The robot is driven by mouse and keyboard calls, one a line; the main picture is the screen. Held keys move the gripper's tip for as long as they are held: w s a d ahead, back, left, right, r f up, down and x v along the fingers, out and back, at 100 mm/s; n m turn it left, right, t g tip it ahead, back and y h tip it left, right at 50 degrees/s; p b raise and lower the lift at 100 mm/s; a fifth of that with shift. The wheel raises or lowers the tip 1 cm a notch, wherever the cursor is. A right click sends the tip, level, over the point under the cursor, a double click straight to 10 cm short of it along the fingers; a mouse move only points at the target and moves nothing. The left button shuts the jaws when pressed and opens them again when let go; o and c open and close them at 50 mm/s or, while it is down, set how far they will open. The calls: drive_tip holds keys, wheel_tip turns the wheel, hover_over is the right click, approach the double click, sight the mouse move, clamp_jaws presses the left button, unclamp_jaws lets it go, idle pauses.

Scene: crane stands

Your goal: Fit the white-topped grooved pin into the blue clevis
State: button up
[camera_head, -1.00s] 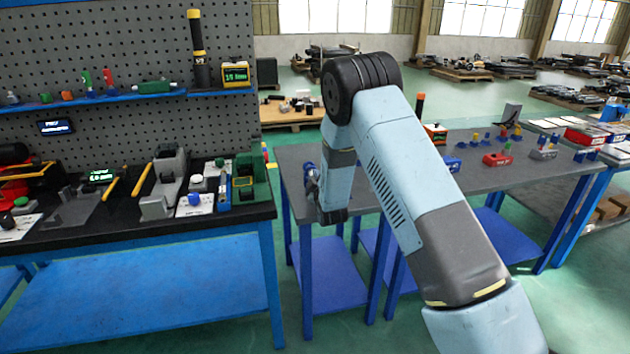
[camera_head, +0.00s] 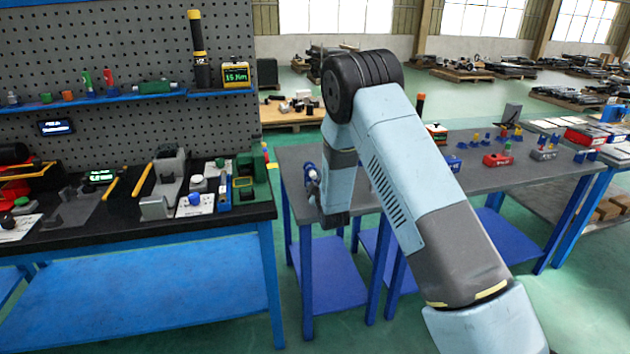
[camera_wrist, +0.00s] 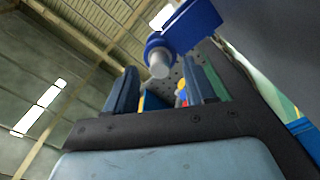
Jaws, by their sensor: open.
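My gripper (camera_wrist: 163,72) is open, its two dark blue fingers apart in the wrist view. A blue block (camera_wrist: 198,24) with a round blue collar and a pale grey-white cylinder end (camera_wrist: 159,64) shows just beyond the fingertips, roughly between them. The cylinder may be the white-topped pin; I cannot tell for sure, and no groove shows. In the head view a small blue and grey part (camera_head: 311,175) shows at the left of my wrist; the fingers are hidden there. A blue clevis-like block (camera_head: 453,163) stands on the grey table, partly beside my arm.
The grey table (camera_head: 410,180) also bears a red block (camera_head: 497,160), a grey block (camera_head: 544,154) and several small coloured-top pins. The black bench (camera_head: 110,230) at left is crowded with tools under a pegboard. A gap separates bench and table.

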drive_tip(key=shift+v, duration=1.7)
drive_tip(key=v, duration=1.4)
drive_tip(key=s+d+r+m+g+h, duration=0.2)
drive_tip(key=s+d+r+m+g, duration=0.15)
drive_tip(key=d+r, duration=0.45)
drive_tip(key=s+d+r+m+g+h, duration=0.1)
drive_tip(key=s+d+r+m+g, duration=0.3)
drive_tip(key=r, duration=0.8)
drive_tip(key=s+d+r+m+g, duration=0.1)
drive_tip(key=s+d+r+m, duration=0.1)
drive_tip(key=s, duration=0.7)
drive_tip(key=s+d+r+m+g+h, duration=0.1)
drive_tip(key=s+d+r+m+g, duration=0.1)
drive_tip(key=s, duration=0.7)
drive_tip(key=s+d+r+m+g+h, duration=0.1)
drive_tip(key=s+d+r, duration=0.3)
drive_tip(key=s, duration=0.5)
drive_tip(key=shift+d+r+m, duration=0.3)
drive_tip(key=shift+r+m, duration=0.3)
drive_tip(key=shift+m, duration=0.25)
